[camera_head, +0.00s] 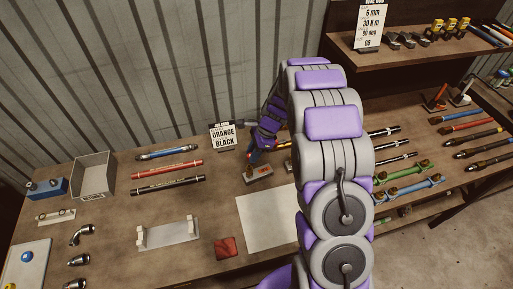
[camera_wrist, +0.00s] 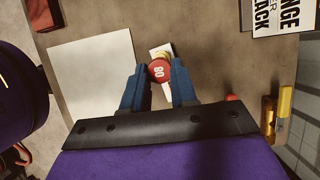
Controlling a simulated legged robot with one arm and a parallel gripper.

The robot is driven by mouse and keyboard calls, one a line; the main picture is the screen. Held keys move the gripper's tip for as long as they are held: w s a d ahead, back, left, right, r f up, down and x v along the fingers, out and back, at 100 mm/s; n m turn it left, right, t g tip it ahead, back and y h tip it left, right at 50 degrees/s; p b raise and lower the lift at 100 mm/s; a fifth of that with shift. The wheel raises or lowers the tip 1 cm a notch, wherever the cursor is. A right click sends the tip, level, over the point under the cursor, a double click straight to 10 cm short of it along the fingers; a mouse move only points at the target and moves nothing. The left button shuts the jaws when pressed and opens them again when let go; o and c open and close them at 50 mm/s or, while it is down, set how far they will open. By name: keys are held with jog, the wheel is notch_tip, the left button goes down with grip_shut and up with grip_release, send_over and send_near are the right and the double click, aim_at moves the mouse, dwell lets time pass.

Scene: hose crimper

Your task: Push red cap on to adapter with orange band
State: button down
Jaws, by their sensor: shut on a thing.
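A round red cap (camera_wrist: 159,71) with white digits on top sits between the blue fingers of my gripper (camera_wrist: 158,84) in the wrist view. A yellow-orange ring (camera_wrist: 162,55) shows just past the cap's edge, on a pale block (camera_wrist: 157,46); this looks like the adapter, mostly hidden under the cap. In the head view my gripper (camera_head: 253,158) points down over the grey block (camera_head: 259,174) on the bench. The cap and adapter are too small there to tell whether they touch or how far the cap is on.
A sign reading "ORANGE" and "BLACK" (camera_head: 222,136) stands behind the block. A white sheet (camera_head: 265,220) lies in front, with a dark red pad (camera_head: 229,247) to its left. Orange-yellow parts (camera_wrist: 284,101) lie right of my gripper. A grey bin (camera_head: 94,176) stands left.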

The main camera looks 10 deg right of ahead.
aim_at(249, 155)
jog(key=shift+a+f, duration=0.85)
jog(key=shift+a, duration=0.1)
jog(key=shift+a+f, duration=0.15)
jog(key=shift+f, duration=0.45)
jog(key=shift+d+f, duration=0.1)
jog(key=shift+d, duration=1.25)
jog(key=shift+a, duration=1.2)
jog(key=shift+d+p, duration=0.55)
jog(key=shift+d, duration=0.7)
jog(key=shift+a, duration=0.7)
jog(key=shift+d+p, duration=0.35)
jog(key=shift+d, duration=0.15)
